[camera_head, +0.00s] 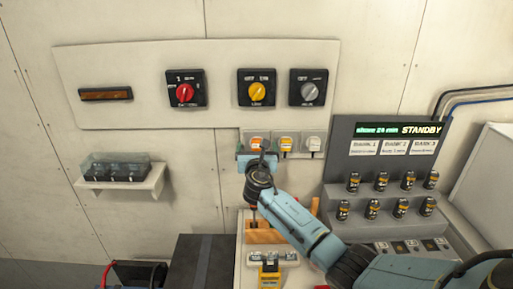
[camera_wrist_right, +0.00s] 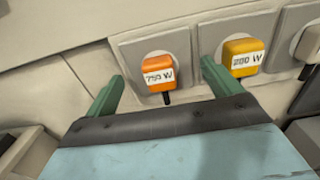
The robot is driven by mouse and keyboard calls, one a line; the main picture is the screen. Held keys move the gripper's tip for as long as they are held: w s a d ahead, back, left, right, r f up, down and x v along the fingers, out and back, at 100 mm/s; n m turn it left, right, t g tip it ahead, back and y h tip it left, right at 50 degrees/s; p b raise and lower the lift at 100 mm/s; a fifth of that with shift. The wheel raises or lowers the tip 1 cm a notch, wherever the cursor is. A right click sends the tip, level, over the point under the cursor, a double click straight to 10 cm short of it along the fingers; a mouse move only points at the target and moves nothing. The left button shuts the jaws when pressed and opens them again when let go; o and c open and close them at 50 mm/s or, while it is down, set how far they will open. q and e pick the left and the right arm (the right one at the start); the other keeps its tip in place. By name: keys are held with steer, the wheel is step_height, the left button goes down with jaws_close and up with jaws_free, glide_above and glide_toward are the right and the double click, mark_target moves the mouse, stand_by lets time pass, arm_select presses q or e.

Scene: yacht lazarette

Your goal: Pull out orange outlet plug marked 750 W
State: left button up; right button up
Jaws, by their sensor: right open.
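The orange plug marked 750 W (camera_wrist_right: 157,74) sits in the left outlet of a row on the wall. It also shows in the head view (camera_head: 256,143), just above my right gripper. A yellow-orange plug marked 200 W (camera_wrist_right: 243,59) is in the middle outlet. A white plug (camera_head: 314,143) is in the right outlet. My right gripper (camera_wrist_right: 164,92) is open, with one green finger on each side of the orange plug's position. The right finger lies between the orange and yellow plugs. Contact with the orange plug cannot be told. My left gripper is not in view.
Above the outlets, a white panel (camera_head: 220,88) carries red, yellow and grey rotary switches. A dark grey console (camera_head: 340,165) reading STANDBY stands to the right. A wall shelf (camera_head: 152,184) holds a clear-covered box at left. A yellow-handled item (camera_head: 269,275) is below my right arm.

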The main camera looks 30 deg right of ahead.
stand_by(0.3)
jaws_close()
steer(key=shift+s+a+p, duration=0.1)
steer(key=shift+p, duration=0.2)
steer(key=shift+p+v, duration=0.75)
steer(key=shift+v, duration=0.3)
steer(key=shift+p+v, duration=1.05)
steer(key=shift+v, duration=0.75)
